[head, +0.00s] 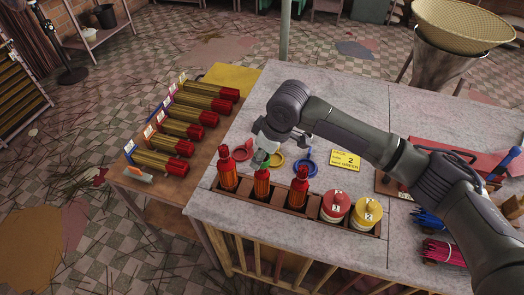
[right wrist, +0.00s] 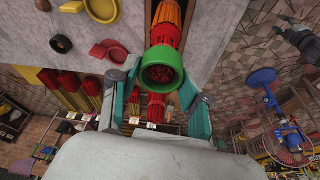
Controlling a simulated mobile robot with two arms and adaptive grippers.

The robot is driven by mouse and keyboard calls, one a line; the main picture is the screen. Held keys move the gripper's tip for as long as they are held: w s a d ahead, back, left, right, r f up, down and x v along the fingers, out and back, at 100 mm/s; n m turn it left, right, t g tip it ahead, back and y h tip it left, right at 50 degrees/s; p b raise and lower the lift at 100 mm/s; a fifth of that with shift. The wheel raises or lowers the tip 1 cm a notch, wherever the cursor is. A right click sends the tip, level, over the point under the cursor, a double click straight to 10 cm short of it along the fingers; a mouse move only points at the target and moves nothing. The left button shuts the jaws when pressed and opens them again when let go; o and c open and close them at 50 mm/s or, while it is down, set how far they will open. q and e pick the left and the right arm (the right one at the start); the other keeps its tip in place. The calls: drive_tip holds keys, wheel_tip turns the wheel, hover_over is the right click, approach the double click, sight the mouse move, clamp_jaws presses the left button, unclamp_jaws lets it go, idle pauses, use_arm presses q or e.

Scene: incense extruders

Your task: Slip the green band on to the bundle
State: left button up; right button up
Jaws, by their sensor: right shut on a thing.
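The green band (right wrist: 163,69) is held between the two fingers of my right gripper (right wrist: 160,100), which is shut on it. In the head view the gripper (head: 264,150) is above the middle bundle (head: 262,183), which stands upright in the wooden rack (head: 240,200). In the right wrist view the red stick ends show inside the band, and the red and orange bundle (right wrist: 168,20) runs on behind it. The band appears to be at the bundle's top end; how far it is around it I cannot tell.
Two more bundles stand in the rack, left (head: 227,177) and right (head: 298,190). Red (head: 335,206) and yellow (head: 366,212) lidded jars sit beside them.

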drive_tip(key=shift+f, duration=0.2)
drive_tip(key=o, duration=0.9)
drive_tip(key=shift+r, duration=0.1)
drive_tip(key=shift+r+p, duration=3.45)
drive_tip(key=shift+p, duration=0.55)
